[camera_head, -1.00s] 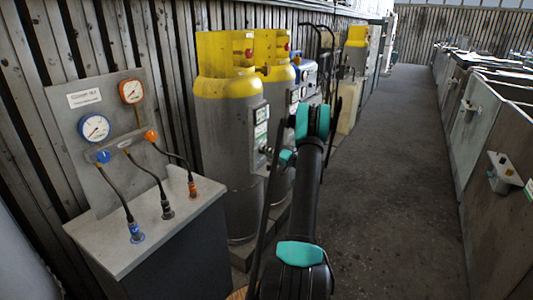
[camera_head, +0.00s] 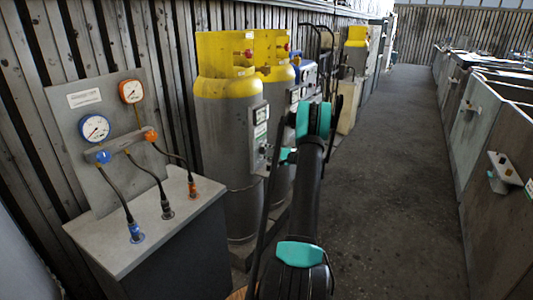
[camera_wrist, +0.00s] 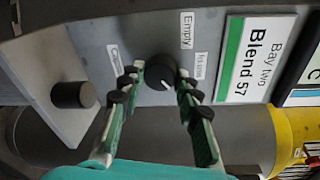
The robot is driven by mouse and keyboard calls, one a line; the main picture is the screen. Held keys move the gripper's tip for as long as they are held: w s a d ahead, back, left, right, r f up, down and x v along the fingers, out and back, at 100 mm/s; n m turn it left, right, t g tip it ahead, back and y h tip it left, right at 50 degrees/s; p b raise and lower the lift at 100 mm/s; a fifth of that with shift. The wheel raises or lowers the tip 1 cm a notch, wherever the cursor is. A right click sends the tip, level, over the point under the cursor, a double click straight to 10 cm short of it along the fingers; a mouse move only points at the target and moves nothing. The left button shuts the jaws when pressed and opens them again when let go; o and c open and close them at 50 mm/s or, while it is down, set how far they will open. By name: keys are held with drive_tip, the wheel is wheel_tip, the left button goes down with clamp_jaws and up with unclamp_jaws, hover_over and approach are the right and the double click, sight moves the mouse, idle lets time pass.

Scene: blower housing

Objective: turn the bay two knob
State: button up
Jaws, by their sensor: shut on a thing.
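The bay two knob (camera_wrist: 160,72) is a round black knob with a white pointer mark, on a grey panel in the wrist view. The "Bay two Blend 57" sign (camera_wrist: 254,58) with a green stripe is to its right. Labels reading "Empty" (camera_wrist: 187,30) and another, partly blurred, stand beside the knob. My gripper (camera_wrist: 161,86) has its green and black fingers on either side of the knob, shut on it. In the head view my arm hides the gripper and the knob.
Another black knob (camera_wrist: 74,95) sticks out to the left in the wrist view. Yellow-topped grey cylinders (camera_head: 227,130) line the wall. A gauge stand (camera_head: 100,130) with hoses is at the left. The floor aisle (camera_head: 390,180) is clear.

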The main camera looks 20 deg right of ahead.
drive_tip(key=shift+m, duration=0.8)
drive_tip(key=o, duration=1.2)
drive_tip(key=shift+c, duration=0.2)
drive_tip(key=v, duration=1.2)
drive_tip(key=shift+d, duration=0.1)
